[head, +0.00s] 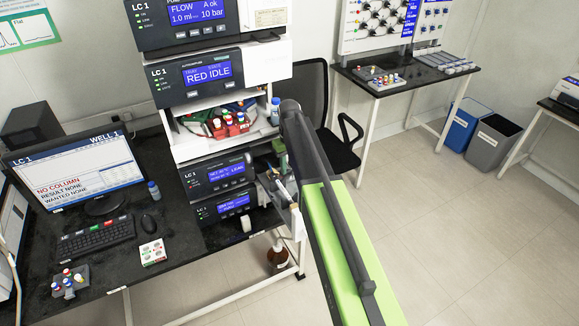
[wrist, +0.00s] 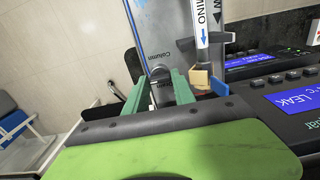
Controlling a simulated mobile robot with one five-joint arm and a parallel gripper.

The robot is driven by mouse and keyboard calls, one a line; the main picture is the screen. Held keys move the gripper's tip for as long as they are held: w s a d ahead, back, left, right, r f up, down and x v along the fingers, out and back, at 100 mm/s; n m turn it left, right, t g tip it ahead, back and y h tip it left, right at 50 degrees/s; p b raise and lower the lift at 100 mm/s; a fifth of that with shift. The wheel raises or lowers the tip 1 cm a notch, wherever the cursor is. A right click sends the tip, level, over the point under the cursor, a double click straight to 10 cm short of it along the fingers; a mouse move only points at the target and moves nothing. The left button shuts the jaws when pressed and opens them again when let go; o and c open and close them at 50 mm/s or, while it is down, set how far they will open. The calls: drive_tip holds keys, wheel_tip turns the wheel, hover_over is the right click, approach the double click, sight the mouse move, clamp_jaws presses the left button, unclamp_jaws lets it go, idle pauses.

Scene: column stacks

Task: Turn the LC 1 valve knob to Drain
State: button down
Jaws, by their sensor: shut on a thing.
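In the wrist view my gripper (wrist: 160,92) has its two green fingers close around a small dark and grey part, which looks like the LC 1 valve knob (wrist: 159,78). The fingers hide much of it. A grey panel (wrist: 162,30) marked "Column" stands behind the fingertips. I cannot read a Drain mark or tell which way the knob points. In the head view the LC 1 stack (head: 207,75) stands left of my arm, and my arm largely hides the gripper.
A white tube (wrist: 203,25) with a blue arrow, a tan block (wrist: 200,77) and a blue tab (wrist: 221,87) sit just right of the fingers. A LEAK display (wrist: 297,102) is at the right. In the head view, a black chair (head: 330,110) stands behind my arm.

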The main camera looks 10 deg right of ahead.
drive_tip(key=n, duration=0.3)
drive_tip(key=shift+n, duration=2.2)
drive_tip(key=c, duration=1)
unclamp_jaws()
drive_tip(key=shift+c, duration=0.2)
drive_tip(key=shift+r, duration=0.1)
wheel_tip(320, 180, up, 17)
drive_tip(key=p, duration=1.7)
drive_tip(key=shift+r, duration=0.15)
